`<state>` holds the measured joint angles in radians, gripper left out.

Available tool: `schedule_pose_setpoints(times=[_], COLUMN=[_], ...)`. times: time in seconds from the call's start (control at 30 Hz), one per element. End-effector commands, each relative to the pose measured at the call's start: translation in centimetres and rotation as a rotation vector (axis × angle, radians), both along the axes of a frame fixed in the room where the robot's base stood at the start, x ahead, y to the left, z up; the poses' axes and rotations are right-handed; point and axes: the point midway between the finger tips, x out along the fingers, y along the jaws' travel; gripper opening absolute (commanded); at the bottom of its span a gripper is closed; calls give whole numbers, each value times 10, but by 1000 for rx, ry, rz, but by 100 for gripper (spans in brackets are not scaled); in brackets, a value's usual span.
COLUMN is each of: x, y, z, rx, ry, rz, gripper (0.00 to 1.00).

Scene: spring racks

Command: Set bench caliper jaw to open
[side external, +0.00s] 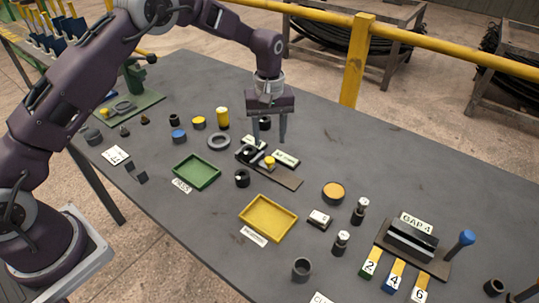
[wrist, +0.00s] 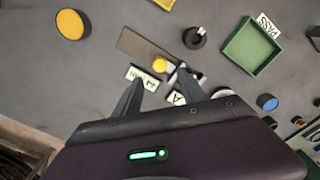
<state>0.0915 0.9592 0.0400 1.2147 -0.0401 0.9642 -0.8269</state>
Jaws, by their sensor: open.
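The bench caliper appears to be the brown base strip (side external: 288,182) in the middle of the table, with dark parts at its left end and a yellow knob (side external: 269,161). Two white labels stand behind it, too small to read for sure. In the wrist view, the strip (wrist: 138,44) runs up left from the yellow knob (wrist: 160,63). My gripper (side external: 268,140) points down, open and empty, above the caliper's far side. In the wrist view its fingertips (wrist: 160,77) frame the area just beside the knob, apart from it. One finger partly covers the labels.
A green tray (side external: 178,182) and a yellow tray (side external: 245,222) lie nearer the front. A gap gauge block (side external: 411,240) with coloured tags stands at right.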

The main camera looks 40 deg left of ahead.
Motion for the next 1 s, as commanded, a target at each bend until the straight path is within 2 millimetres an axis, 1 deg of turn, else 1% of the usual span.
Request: schedule_pose_setpoints(times=[0.3, 0.4, 0.5, 0.7, 0.77, 0.8, 0.87, 0.9, 0.93, 0.97, 1.0], x=[0, 0, 0, 0, 0, 0, 0, 0, 0, 0, 0], y=[0, 0, 0, 0, 0, 0, 0, 0, 0, 0, 0], z=[-57, -69, -75, -75, -75, -75, -75, -75, -75, -75, -75], rx=[1, 0, 0, 0, 0, 0, 0, 0, 0, 0, 0], ry=[8, 6, 6, 4, 4, 4, 4, 4, 4, 4, 4], rz=[5, 5, 5, 4, 4, 4, 4, 4, 4, 4, 4], gripper=[48, 48, 48, 48, 39, 31, 19, 11, 5, 0, 0])
